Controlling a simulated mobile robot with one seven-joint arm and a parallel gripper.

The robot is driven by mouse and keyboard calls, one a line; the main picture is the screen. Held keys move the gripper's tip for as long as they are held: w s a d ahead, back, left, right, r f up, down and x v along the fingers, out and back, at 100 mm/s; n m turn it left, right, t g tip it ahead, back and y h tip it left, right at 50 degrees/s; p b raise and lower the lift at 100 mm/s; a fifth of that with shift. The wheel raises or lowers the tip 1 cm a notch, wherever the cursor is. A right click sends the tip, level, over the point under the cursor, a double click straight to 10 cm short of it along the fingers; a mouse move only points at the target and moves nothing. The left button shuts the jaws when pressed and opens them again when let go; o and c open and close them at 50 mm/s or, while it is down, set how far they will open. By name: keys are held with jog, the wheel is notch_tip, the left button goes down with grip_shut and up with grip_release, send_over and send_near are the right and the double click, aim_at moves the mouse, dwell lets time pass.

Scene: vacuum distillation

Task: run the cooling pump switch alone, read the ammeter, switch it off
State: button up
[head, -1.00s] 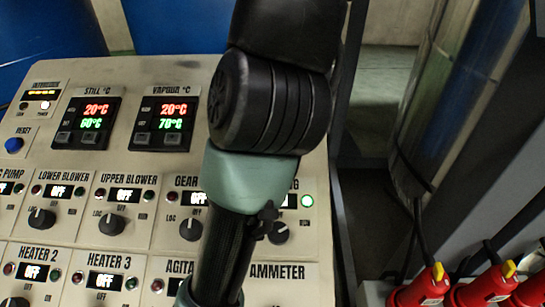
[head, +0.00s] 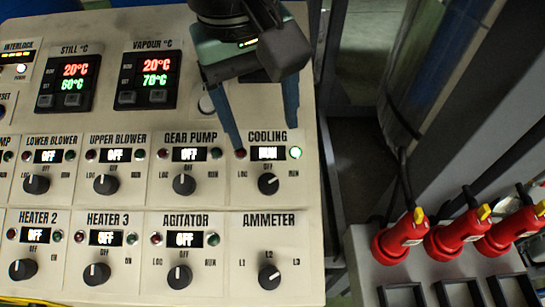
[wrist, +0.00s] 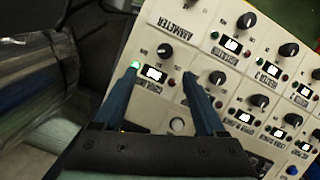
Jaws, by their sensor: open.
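The cooling switch (head: 268,184) is a black knob at the right of the middle row, turned toward RUN. The small display (head: 268,153) above it appears to read RUN, and the green lamp (head: 295,153) beside it is lit. The ammeter knob (head: 269,277) sits directly below, with marks L1, L2 and L3; no reading shows. My gripper (head: 265,135) is open and empty, its blue fingers spread above the cooling label and apart from the knob. In the wrist view the cooling knob (wrist: 165,50) lies just beyond the open fingertips (wrist: 160,75).
Gear pump (head: 184,185), upper blower (head: 106,184), lower blower (head: 36,184) and agitator (head: 179,277) displays read OFF. Still (head: 73,83) and vapour (head: 147,80) displays both show 20°C over their set values. Red plugs (head: 400,237) stand in a rack at right.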

aim_at(268, 181)
jog(key=f+b, duration=0.3)
jog(key=f, duration=0.1)
jog(key=f+b, duration=0.3)
jog(key=f, duration=0.1)
jog(key=f+b, duration=0.3)
jog(key=f, duration=0.2)
jog(key=shift+w+d, duration=0.1)
jog(key=shift+d, duration=0.15)
jog(key=shift+r, duration=0.1)
grip_shut()
